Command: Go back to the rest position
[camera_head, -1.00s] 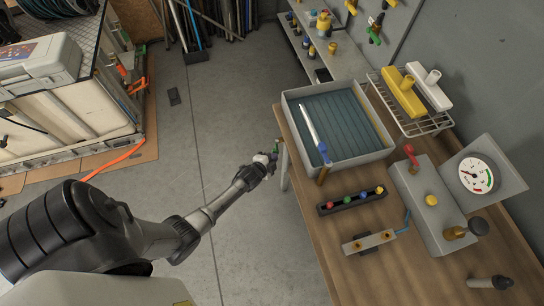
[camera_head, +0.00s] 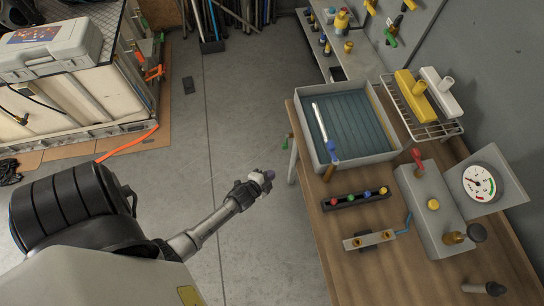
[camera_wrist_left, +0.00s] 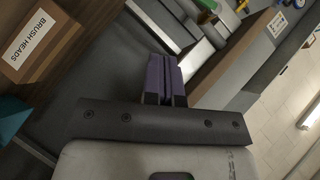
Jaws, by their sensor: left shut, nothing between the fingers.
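My left gripper (camera_head: 266,176) is at the end of my left arm, which comes in from the left in the head view. It hangs over the bare floor, left of the workbench (camera_head: 340,262) and apart from it. In the left wrist view its purple-grey fingers (camera_wrist_left: 163,80) are together with nothing between them. My right gripper is in neither view.
The bench carries a grey tray (camera_head: 386,155) with a white and blue tool, a black strip of coloured knobs (camera_head: 356,198) and a gauge box (camera_head: 430,215). A white crate with a case (camera_head: 50,45) stands at left. A box marked BRUSH HEADS (camera_wrist_left: 45,40) shows in the wrist view.

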